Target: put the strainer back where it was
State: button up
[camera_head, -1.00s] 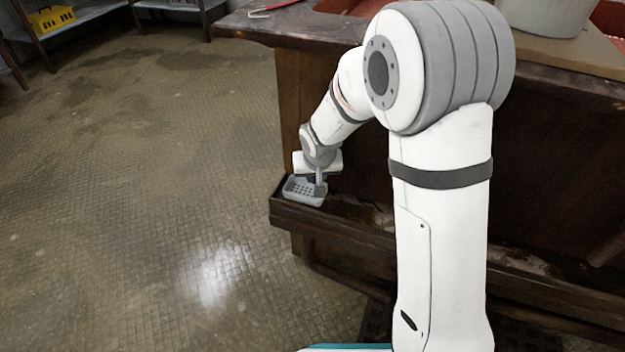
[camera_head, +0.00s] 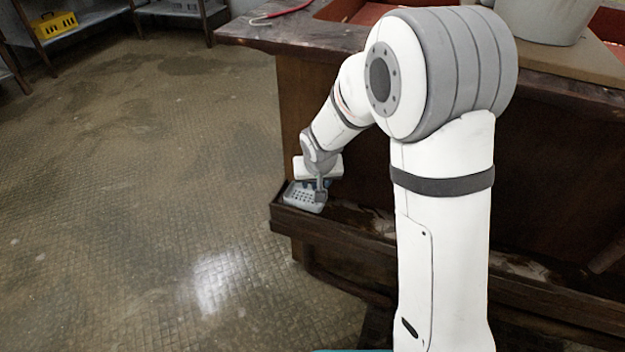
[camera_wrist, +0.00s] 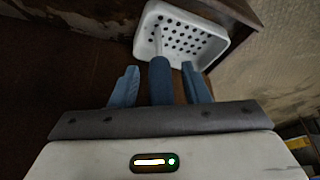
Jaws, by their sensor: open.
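The strainer (camera_head: 303,198) is a light grey perforated basket at the left end of the dark wooden rail (camera_head: 350,226) in the head view. It appears to rest on or in the rail there. In the wrist view the strainer's basket (camera_wrist: 187,38) lies beyond my fingertips, and its blue handle (camera_wrist: 160,82) runs back between my fingers. My gripper (camera_wrist: 160,90) is open, with a blue finger on each side of the handle and visible gaps. In the head view my gripper (camera_head: 319,182) is just above the strainer, partly hidden by my wrist.
A wooden counter (camera_head: 350,110) stands behind the rail, with a red-handled tool (camera_head: 280,12) and a grey bucket (camera_head: 545,20) on top. A shelf with a yellow crate (camera_head: 55,25) stands at the far left. The floor left of the rail is clear.

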jog(key=a+p+v, duration=0.1)
jog(key=p+v, duration=0.3)
jog(key=v, duration=0.8)
jog(key=s+d+r+g, duration=0.1)
jog(key=s+d+r, duration=0.1)
jog(key=s+d, duration=0.5)
jog(key=s+d+r+m+g, duration=0.1)
jog(key=s+d+r+g, duration=0.1)
jog(key=s+d, duration=0.6)
jog(key=s, duration=0.6)
jog(key=shift+d+r+h, duration=0.2)
jog(key=shift+d+h, duration=0.1)
notch_tip(320, 180, up, 33)
jog(key=t+p, duration=0.1)
jog(key=p, duration=2.8)
jog(key=shift+s+f, duration=0.2)
jog(key=shift+s, duration=0.05)
jog(key=shift+d, duration=0.1)
